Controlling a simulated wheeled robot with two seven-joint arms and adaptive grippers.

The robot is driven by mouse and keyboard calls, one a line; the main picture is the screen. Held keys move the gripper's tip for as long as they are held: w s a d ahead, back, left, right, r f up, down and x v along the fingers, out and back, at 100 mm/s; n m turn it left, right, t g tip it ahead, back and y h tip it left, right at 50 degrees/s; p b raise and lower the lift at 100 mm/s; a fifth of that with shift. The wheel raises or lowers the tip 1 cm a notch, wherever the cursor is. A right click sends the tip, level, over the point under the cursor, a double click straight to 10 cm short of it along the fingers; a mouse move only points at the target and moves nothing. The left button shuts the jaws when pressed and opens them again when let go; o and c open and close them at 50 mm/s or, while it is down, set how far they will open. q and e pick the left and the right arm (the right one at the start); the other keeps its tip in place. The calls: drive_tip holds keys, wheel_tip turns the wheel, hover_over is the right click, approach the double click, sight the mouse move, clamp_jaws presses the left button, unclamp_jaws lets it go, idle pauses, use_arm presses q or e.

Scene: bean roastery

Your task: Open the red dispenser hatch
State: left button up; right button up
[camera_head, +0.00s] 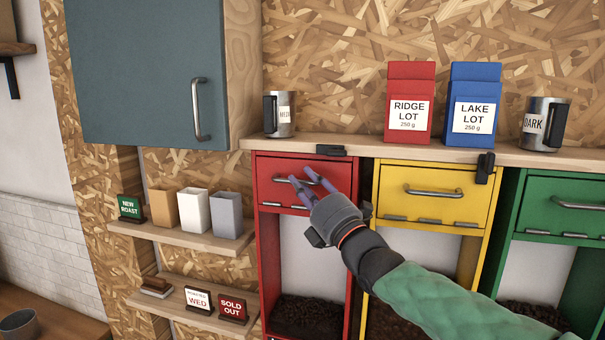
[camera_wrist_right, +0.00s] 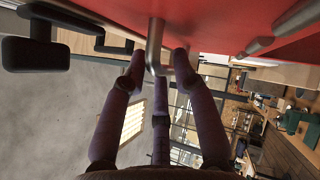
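The red dispenser hatch (camera_head: 283,196) is closed flush in the front of its red dispenser and has a metal bar handle (camera_head: 283,180). My right gripper (camera_head: 301,180) is at this handle, its purple fingers spread to either side of it. In the right wrist view the handle (camera_wrist_right: 155,45) stands between the spread fingertips, with visible gaps beside it. The red hatch face (camera_wrist_right: 220,22) fills the top of that view. My left gripper is in neither view.
A yellow hatch (camera_head: 460,196) and a green hatch (camera_head: 570,222) are to the right. A shelf (camera_head: 350,146) above carries a red bag (camera_head: 409,80), a blue bag (camera_head: 475,75) and two mugs. Black blocks (camera_head: 331,150) sit at its edge. Small shelves with canisters (camera_head: 198,211) are left.

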drive_tip(key=shift+w+a+r, duration=0.1)
drive_tip(key=shift+w+a, duration=0.1)
drive_tip(key=shift+w, duration=0.1)
drive_tip(key=shift+w+a, duration=0.35)
drive_tip(key=shift+s+d, duration=0.15)
drive_tip(key=shift+c, duration=1.2)
clamp_jaws()
